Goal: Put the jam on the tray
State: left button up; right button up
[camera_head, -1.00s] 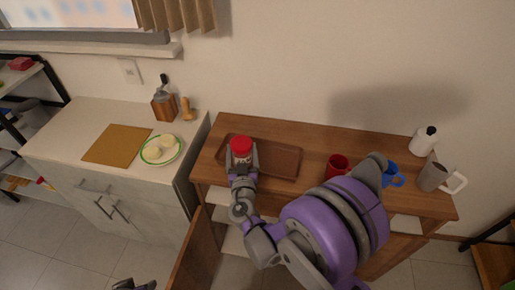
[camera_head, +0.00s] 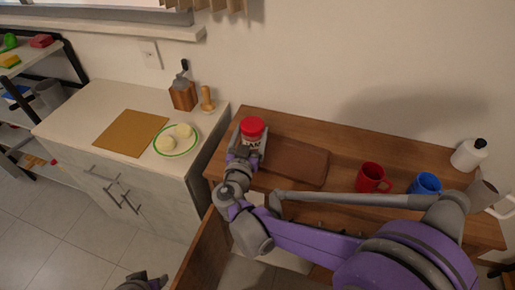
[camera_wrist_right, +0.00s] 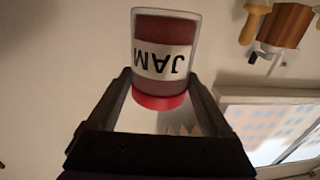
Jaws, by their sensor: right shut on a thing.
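The jam jar (camera_head: 252,131) has a red lid and a white label. My right gripper (camera_head: 247,143) is shut on it and holds it upright at the left end of the brown tray (camera_head: 300,163). In the right wrist view, the jar (camera_wrist_right: 163,50) is between the two fingers of the right gripper (camera_wrist_right: 160,95), with "JAM" upside down in the picture. The gripper hides the tray's left part. I cannot tell whether the jar touches the tray. A grey part of my left gripper (camera_head: 145,282) shows at the bottom edge; its jaws are unclear.
The tray lies on a wooden cabinet (camera_head: 345,140). A red mug (camera_head: 371,177), a blue mug (camera_head: 425,184), a grey mug (camera_head: 484,194) and a white bottle (camera_head: 468,155) stand to its right. A white counter left holds a board (camera_head: 130,133) and plate (camera_head: 158,149).

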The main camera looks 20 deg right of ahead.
aim_at(251, 144)
jog(key=shift+f+b, duration=0.4)
jog(key=shift+f, duration=1.9)
jog(key=shift+f, duration=0.2)
jog(key=o, duration=1.5)
jog(key=shift+r, duration=0.15)
jog(key=shift+s+a, duration=0.15)
jog(key=shift+s, duration=0.1)
jog(key=v, duration=1.1)
jog(key=shift+s+r+b, duration=0.1)
jog(key=shift+s+b, duration=0.15)
jog(key=shift+b, duration=0.05)
